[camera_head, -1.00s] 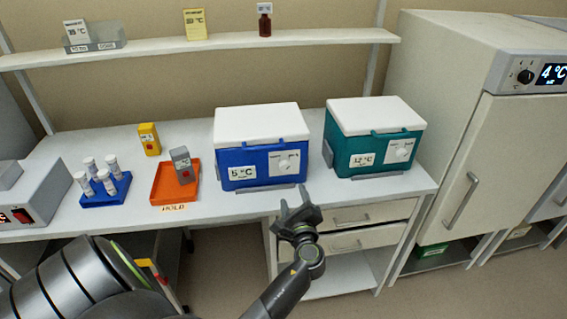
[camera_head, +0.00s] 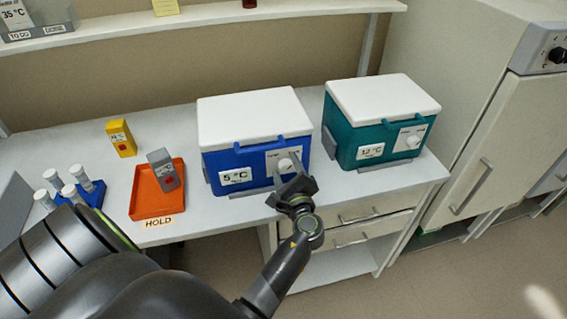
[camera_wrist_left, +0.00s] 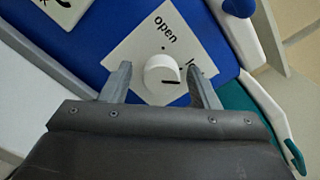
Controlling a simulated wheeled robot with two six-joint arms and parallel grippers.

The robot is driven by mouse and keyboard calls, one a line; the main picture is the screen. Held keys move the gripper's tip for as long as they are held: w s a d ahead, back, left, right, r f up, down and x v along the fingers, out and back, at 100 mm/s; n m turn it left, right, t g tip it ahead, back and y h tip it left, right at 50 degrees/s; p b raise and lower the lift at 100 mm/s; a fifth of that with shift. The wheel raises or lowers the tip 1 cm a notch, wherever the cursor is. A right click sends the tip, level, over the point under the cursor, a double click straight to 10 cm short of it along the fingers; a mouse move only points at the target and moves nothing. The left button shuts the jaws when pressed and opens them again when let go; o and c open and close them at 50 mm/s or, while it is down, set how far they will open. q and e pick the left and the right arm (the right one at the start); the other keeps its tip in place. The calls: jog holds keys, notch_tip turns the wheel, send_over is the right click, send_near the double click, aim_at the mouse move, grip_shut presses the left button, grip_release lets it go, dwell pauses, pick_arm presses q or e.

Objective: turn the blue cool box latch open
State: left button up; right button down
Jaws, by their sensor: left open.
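The blue cool box (camera_head: 255,140) with a white lid stands on the bench, labelled 5 °C. On its front is a white plate with a round white latch knob (camera_head: 285,165). In the left wrist view the knob (camera_wrist_left: 162,73) shows a dark mark, and the plate (camera_wrist_left: 142,45) reads "open" on one side; the other word is partly hidden by a finger. My left gripper (camera_head: 286,170) is open in front of the plate. In the left wrist view its fingers (camera_wrist_left: 160,82) lie on either side of the knob, with gaps; contact cannot be told. My right gripper is not in view.
A teal cool box (camera_head: 378,125) labelled 12 °C stands close to the right. An orange HOLD tray (camera_head: 143,200) with a grey device (camera_head: 163,170) lies to the left, near a yellow device (camera_head: 121,138) and a blue vial rack (camera_head: 93,193).

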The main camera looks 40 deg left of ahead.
pick_arm(q)
jog(key=shift+d+r, duration=0.1)
jog(key=shift+s, duration=0.1)
jog(key=shift+c, duration=0.5)
jog(key=c, duration=0.9)
jog(key=shift+f+n+b, duration=0.2)
jog(key=shift+n+b, duration=0.8)
jog(key=shift+b, duration=0.25)
jog(key=n+b, duration=0.9)
jog(key=b, duration=0.1)
jog(key=shift+f+n, duration=0.1)
jog(key=shift+n, duration=0.3)
jog(key=n+b, duration=0.3)
jog(key=n, duration=0.1)
jog(key=shift+n+b, duration=0.9)
jog(key=shift+n, duration=0.2)
jog(key=shift+o, duration=0.2)
jog(key=shift+r, duration=0.2)
